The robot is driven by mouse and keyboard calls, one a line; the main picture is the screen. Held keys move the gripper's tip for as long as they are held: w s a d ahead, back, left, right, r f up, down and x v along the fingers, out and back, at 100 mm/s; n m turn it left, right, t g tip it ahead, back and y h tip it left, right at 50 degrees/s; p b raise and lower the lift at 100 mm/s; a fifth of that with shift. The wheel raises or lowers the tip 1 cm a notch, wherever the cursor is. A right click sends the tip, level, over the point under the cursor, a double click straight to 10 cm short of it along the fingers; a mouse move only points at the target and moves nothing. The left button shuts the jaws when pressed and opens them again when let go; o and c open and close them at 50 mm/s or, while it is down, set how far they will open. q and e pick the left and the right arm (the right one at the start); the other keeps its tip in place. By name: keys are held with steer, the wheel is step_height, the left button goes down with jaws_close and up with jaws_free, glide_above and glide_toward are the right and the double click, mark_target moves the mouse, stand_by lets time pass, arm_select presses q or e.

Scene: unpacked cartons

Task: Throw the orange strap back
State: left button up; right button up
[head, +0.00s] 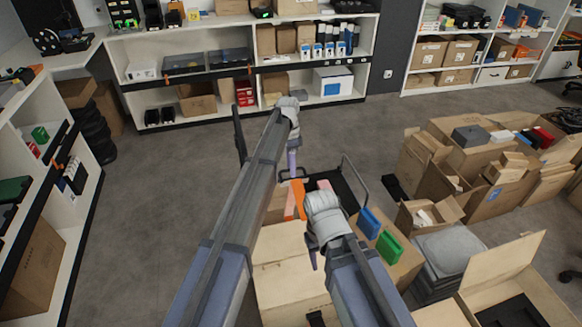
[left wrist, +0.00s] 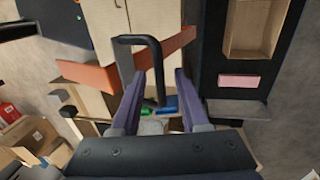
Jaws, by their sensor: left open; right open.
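The orange strap (head: 299,198) shows in the head view as upright bands on a carton by the dark trolley. In the left wrist view the orange strap (left wrist: 88,75) runs slantwise across pale carton boards, behind a dark hooped bar (left wrist: 145,42). My left gripper (head: 292,172) is open above the strap, fingers pointing down. Its two purple fingers (left wrist: 160,88) stand apart on either side of the bar's near leg; I cannot tell whether they touch it. My right gripper (head: 313,256) is lower, over the cartons, open; its wrist hides part of it.
The dark trolley (head: 345,190) has a hooped handle. A blue block (head: 369,222) and a green block (head: 389,247) sit on a carton to the right. Opened cartons (head: 505,185) crowd the right. Shelves line the back and left, with bare floor (head: 170,190) between.

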arm_select(q)
steer(key=shift+r, duration=0.15)
step_height(320, 180, up, 7)
steer(key=w+p, duration=0.1)
steer(key=p, duration=0.6)
steer(key=shift+w+a+r+p, duration=0.2)
steer(key=shift+a+p, duration=0.05)
steer(key=shift+p, duration=0.1)
